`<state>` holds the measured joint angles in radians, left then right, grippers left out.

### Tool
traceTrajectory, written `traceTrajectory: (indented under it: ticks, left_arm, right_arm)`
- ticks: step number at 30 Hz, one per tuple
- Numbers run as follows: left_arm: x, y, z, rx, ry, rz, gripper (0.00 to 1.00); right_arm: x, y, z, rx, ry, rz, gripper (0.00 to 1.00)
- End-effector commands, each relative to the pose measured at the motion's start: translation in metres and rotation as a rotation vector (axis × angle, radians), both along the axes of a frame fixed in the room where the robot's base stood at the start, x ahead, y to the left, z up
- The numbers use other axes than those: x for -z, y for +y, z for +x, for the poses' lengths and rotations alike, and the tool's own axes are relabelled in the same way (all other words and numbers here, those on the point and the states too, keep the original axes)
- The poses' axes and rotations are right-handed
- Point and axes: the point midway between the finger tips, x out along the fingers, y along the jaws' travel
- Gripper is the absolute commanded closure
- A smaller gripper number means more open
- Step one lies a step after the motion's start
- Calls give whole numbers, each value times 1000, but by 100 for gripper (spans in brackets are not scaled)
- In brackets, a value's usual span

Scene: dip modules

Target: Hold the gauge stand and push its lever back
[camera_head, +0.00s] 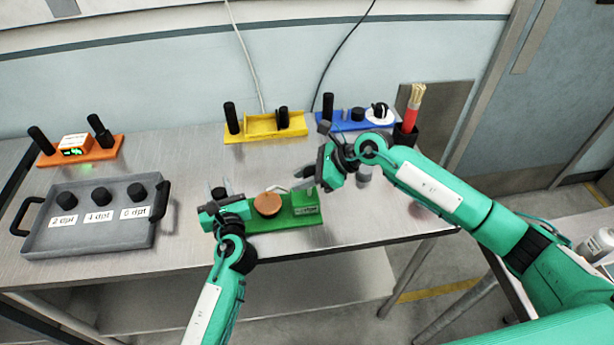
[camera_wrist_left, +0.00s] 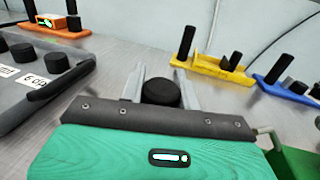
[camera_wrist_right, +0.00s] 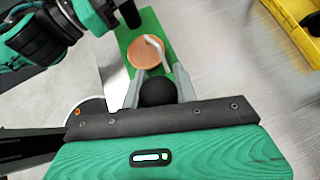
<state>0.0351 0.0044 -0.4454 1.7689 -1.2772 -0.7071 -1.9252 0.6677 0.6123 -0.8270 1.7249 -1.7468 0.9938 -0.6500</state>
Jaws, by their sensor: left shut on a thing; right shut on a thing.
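The green gauge stand (camera_head: 285,215) lies on the steel table with a round copper-coloured disc (camera_head: 267,204) on it. It also shows in the right wrist view (camera_wrist_right: 148,22). A pale bent metal lever (camera_wrist_right: 154,44) reaches over the disc's edge. My left gripper (camera_head: 228,188) is shut on a black post (camera_wrist_left: 161,92) at the stand's left end. My right gripper (camera_head: 303,180) is above the stand's right part, shut with a black round knob (camera_wrist_right: 158,92) between its fingers. Whether this knob belongs to the lever or is a separate post cannot be told.
A grey tray (camera_head: 90,243) with several labelled black knobs stands at the left. An orange module (camera_head: 100,154) is behind it. A yellow module (camera_head: 262,126), a blue module (camera_head: 345,125) and a black cup holding a brush (camera_head: 408,132) stand along the back. The table between is bare.

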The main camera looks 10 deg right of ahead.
Motion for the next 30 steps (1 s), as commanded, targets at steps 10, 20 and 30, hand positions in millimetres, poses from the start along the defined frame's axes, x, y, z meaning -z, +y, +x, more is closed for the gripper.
traceTrajectory:
  ticks: [10, 20, 30]
  left_arm:
    - [0, 0, 0, 0, 0, 0, 100]
    - [0, -1, 0, 1, 0, 0, 100]
    - [0, 0, 0, 1, 0, 0, 100]
  right_arm:
    - [1, 2, -1, 1, 1, -32, 100]
    - [1, 2, -1, 0, 0, -32, 49]
    - [-1, -1, -1, 1, 0, -31, 48]
